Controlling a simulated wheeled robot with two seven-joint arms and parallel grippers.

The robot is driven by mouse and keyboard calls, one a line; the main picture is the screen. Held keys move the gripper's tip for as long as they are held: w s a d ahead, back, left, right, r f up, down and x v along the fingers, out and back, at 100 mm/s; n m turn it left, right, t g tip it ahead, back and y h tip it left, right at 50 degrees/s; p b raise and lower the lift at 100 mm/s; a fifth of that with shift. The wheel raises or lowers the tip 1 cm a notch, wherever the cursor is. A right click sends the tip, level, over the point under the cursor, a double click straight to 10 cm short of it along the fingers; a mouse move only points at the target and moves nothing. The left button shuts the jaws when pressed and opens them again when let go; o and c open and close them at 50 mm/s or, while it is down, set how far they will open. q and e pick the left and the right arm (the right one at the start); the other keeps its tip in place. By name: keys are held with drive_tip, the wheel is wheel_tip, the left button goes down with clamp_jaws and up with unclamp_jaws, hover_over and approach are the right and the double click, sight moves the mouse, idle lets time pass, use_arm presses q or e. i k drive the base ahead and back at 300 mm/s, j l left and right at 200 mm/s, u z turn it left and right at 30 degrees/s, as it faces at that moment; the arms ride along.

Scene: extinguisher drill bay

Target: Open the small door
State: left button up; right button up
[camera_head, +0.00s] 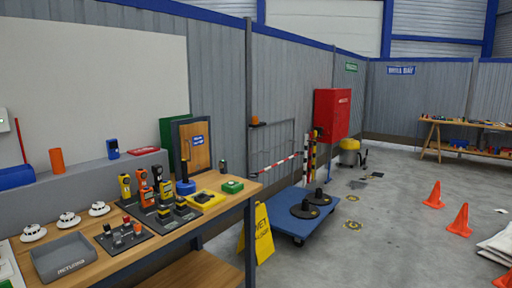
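The label's text is too small to read. Neither of my grippers shows in this view.
Orange cones (458,220) dot the open floor at right.

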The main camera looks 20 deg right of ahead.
sight(194, 137)
drive_tip(key=z, duration=0.2)
drive_tip(key=i+l+u, duration=0.1)
drive_tip(key=u, duration=0.45)
drive_tip(key=i+l+u, duration=0.15)
drive_tip(key=i+l, duration=0.15)
drive_tip(key=i+l+u, duration=0.2)
drive_tip(key=l, duration=0.2)
drive_tip(key=i+l+u, duration=0.15)
drive_tip(key=i+l, duration=0.15)
drive_tip(key=l, duration=0.15)
drive_tip(key=i+l+u, duration=0.15)
drive_tip(key=l, duration=0.25)
drive_tip(key=i, duration=0.05)
